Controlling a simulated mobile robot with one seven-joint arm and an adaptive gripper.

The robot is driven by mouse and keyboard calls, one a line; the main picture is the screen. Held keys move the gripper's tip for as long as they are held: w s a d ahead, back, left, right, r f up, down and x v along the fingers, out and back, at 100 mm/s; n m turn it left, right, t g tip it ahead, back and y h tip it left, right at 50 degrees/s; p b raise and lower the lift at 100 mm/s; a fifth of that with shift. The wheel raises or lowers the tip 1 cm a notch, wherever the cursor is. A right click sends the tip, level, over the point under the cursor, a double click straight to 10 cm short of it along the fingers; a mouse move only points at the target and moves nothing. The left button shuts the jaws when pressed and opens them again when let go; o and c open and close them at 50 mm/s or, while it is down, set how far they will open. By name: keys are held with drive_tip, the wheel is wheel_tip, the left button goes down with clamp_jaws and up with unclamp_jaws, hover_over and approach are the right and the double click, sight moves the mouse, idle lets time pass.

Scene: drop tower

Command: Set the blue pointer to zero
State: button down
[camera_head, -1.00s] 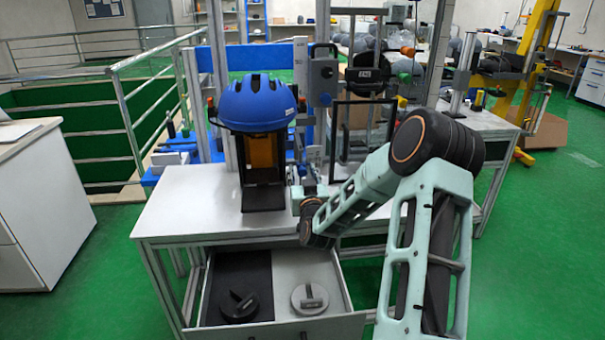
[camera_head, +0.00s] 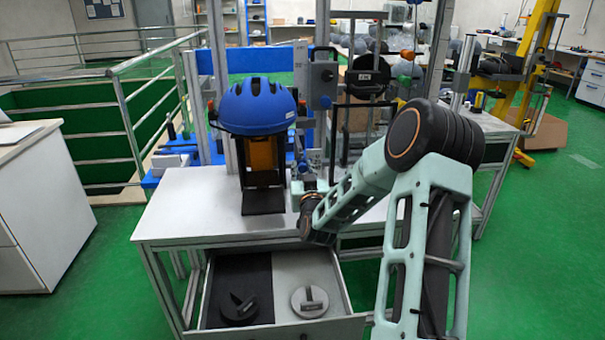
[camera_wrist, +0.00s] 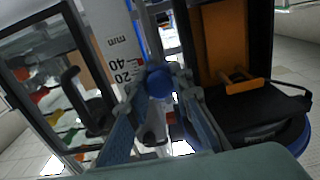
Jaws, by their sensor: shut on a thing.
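The blue pointer (camera_wrist: 158,82) shows in the wrist view as a small rounded blue knob. It lies beside the lower end of a white scale (camera_wrist: 112,35) marked "mm", 40 and 20. My gripper (camera_wrist: 160,92) is shut on the pointer, with a finger on either side of it. The knob sits close to the 20 mark in this view; the zero mark and the pointer's exact reading are hidden or too small to tell. In the head view, the pointer and my fingertips are too small to make out beside the tower.
A blue helmet (camera_head: 257,105) sits on the tower, close to my gripper. A black handle (camera_wrist: 88,100) stands on the other side in the wrist view. The drawer (camera_head: 275,330) below the table (camera_head: 190,205) is open. The table's left side is clear.

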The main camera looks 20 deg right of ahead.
drive_tip(key=shift+r, duration=0.65)
drive_tip(key=c, duration=1.7)
unclamp_jaws()
drive_tip(key=shift+r, duration=0.1)
drive_tip(key=shift+c, duration=0.2)
drive_tip(key=shift+s+a, duration=0.1)
drive_tip(key=shift+s, duration=0.2)
drive_tip(key=v, duration=1.1)
drive_tip(key=shift+s, duration=0.15)
